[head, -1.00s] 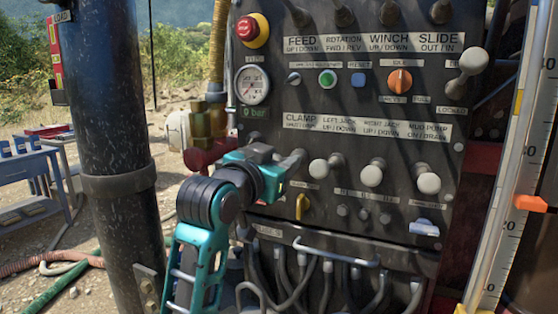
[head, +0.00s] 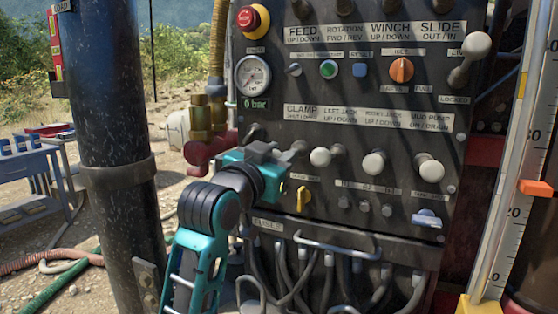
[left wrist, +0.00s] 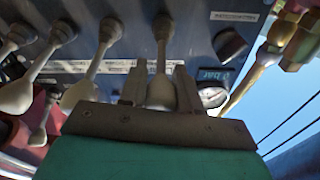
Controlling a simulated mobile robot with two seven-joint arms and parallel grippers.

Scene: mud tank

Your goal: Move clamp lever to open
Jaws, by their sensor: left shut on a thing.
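The control panel carries a row of levers under printed labels. The clamp lever (head: 298,147) is the leftmost of the lower row, below the CLAMP label (head: 301,112). My left gripper (head: 276,156), teal and grey, is at this lever and hides its knob in the head view. In the left wrist view, the two fingers of my left gripper (left wrist: 160,90) stand on either side of the clamp lever (left wrist: 161,58), shut on its pale knob. My right gripper is not in view.
Close to the right are the left jack lever (head: 320,157), right jack lever (head: 374,163) and mud pump lever (head: 431,170). A yellow switch (head: 303,199) sits below. A dark column (head: 115,150) stands left of the arm. Hoses (head: 330,275) hang under the panel.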

